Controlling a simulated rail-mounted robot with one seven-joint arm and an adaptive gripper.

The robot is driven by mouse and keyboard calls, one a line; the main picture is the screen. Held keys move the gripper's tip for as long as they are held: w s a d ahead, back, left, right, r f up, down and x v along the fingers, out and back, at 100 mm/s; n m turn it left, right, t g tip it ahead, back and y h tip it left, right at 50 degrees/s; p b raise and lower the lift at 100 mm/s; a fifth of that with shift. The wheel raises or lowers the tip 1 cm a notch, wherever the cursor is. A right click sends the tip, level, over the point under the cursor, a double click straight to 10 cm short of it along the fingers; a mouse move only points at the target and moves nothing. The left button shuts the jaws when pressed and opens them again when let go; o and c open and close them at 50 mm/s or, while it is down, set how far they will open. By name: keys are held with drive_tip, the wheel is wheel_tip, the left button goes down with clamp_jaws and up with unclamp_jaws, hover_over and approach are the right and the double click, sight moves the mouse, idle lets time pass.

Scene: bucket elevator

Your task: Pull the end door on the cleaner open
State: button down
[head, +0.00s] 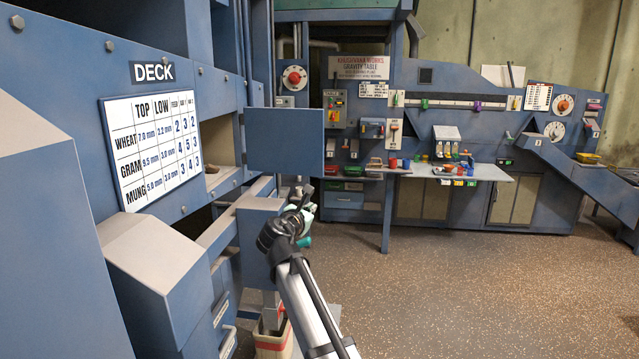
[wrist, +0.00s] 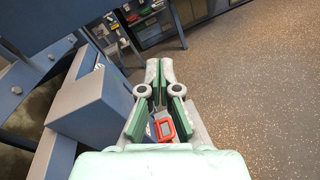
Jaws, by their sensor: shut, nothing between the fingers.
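The cleaner (head: 75,215) is the tall blue machine at left in the head view, with a DECK sign and a table of numbers on its side. A flat blue panel (head: 285,140) stands out to the right from its far end, beside an opening (head: 218,150) with a pale interior. It looks like the end door, standing out from the body; its handle and hinge cannot be made out. My gripper (head: 304,208) is below the panel and apart from it. In the wrist view my gripper (wrist: 159,80) is shut and empty, with blue machine parts to its left.
A blue box-shaped part (wrist: 90,105) is close left of my gripper. A small red-framed thing (wrist: 163,129) shows below the fingers. A bin (head: 273,342) stands on the floor. The gravity table bench (head: 465,172) is at the back. Speckled floor (head: 470,290) is clear at right.

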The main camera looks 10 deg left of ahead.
wheel_tip(320, 180, up, 5)
drive_tip(key=a+n+t, duration=0.1)
drive_tip(key=a+n, duration=0.1)
drive_tip(key=n, duration=0.2)
drive_tip(key=p, duration=0.4)
approach(322, 174)
drive_tip(key=w, duration=0.3)
drive_tip(key=w+d, duration=0.1)
drive_tip(key=w, duration=0.1)
drive_tip(key=shift+w, duration=0.25)
drive_tip(key=shift+w+d+f, duration=0.1)
drive_tip(key=shift+w+d, duration=0.05)
drive_tip(key=shift+w, duration=0.65)
drive_tip(key=shift+w, duration=0.15)
